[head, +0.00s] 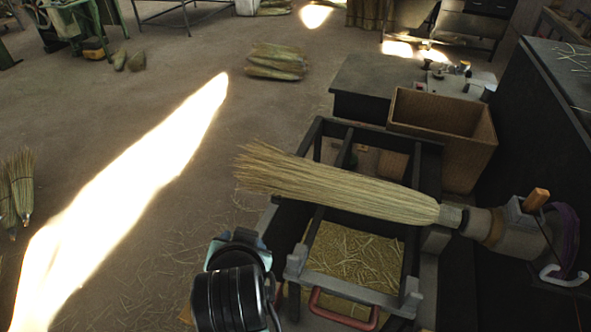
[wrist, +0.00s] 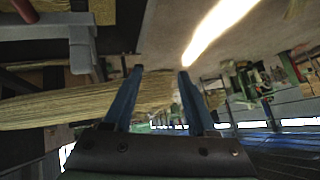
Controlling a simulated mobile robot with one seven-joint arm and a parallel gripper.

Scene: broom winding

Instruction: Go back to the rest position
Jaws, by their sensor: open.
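A straw broom (head: 335,185) lies across a dark metal frame (head: 430,150), bristles fanned out to the left. Its bound end meets a grey holder (head: 515,230) on the right. In the wrist view the broom (wrist: 60,110) comes in from the left, and its bristle tips show behind the fingers. My gripper (wrist: 160,73) is open, its two blue fingers apart with nothing gripped. In the head view my arm's dark end stands at the lower middle, left of the frame and in front of the bristles. The fingers are mostly hidden there.
An open wooden box (head: 445,125) stands behind the frame. A tray of straw clippings (head: 355,255) and a red handle (head: 342,310) are at its front. A dark bench (head: 550,90) is on the right. Bundles of straw (head: 277,62) lie on the floor. Open floor spreads left.

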